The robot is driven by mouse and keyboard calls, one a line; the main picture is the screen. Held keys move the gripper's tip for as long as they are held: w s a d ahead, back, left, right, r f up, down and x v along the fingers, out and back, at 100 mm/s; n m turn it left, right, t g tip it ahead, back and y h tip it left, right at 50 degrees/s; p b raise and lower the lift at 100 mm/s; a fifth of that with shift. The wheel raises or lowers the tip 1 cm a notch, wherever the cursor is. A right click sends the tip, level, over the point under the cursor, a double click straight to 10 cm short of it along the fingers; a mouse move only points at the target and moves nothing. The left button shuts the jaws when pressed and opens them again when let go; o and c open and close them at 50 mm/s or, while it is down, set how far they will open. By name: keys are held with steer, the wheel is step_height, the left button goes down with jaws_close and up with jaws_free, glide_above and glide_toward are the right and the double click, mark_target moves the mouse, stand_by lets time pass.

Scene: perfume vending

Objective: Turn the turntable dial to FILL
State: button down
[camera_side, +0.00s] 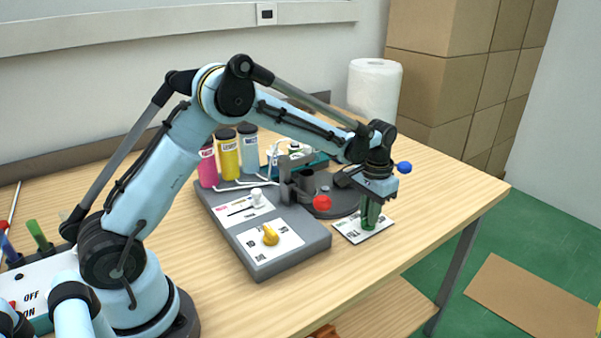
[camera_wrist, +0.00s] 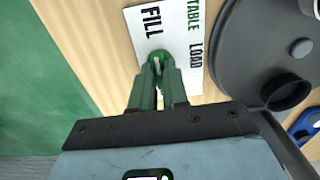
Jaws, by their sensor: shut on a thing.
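The green turntable dial (camera_wrist: 161,56) stands on a white card (camera_wrist: 190,20) printed TABLE, LOAD and FILL. In the wrist view FILL reads on the left of the card and LOAD on the right. My gripper (camera_wrist: 160,78) points down with its green fingers closed around the dial. In the side view my gripper (camera_side: 371,208) is over the card (camera_side: 350,232) near the table's front edge, and the dial's lower part (camera_side: 369,225) shows green below it. The fingers cover much of the dial, so I cannot tell which label it points to.
The dark round turntable (camera_wrist: 236,65) is close beside the card. A grey control box (camera_side: 290,262) with a yellow knob (camera_side: 270,235) stands left of it. Pink, yellow and grey-blue bottles (camera_side: 228,155) stand behind.

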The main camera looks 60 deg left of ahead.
steer(key=c, duration=1.1)
jaws_free()
steer(key=shift+c, duration=0.2)
step_height(320, 180, up, 12)
steer(key=s+r+t, duration=0.3)
steer(key=s+r, duration=0.2)
steer(key=s, duration=0.5)
steer(key=s+f+t, duration=0.4)
steer(key=s+f, duration=0.1)
steer(key=s, duration=0.5)
steer(key=shift+s+d, duration=0.25)
steer(key=shift+s, duration=0.05)
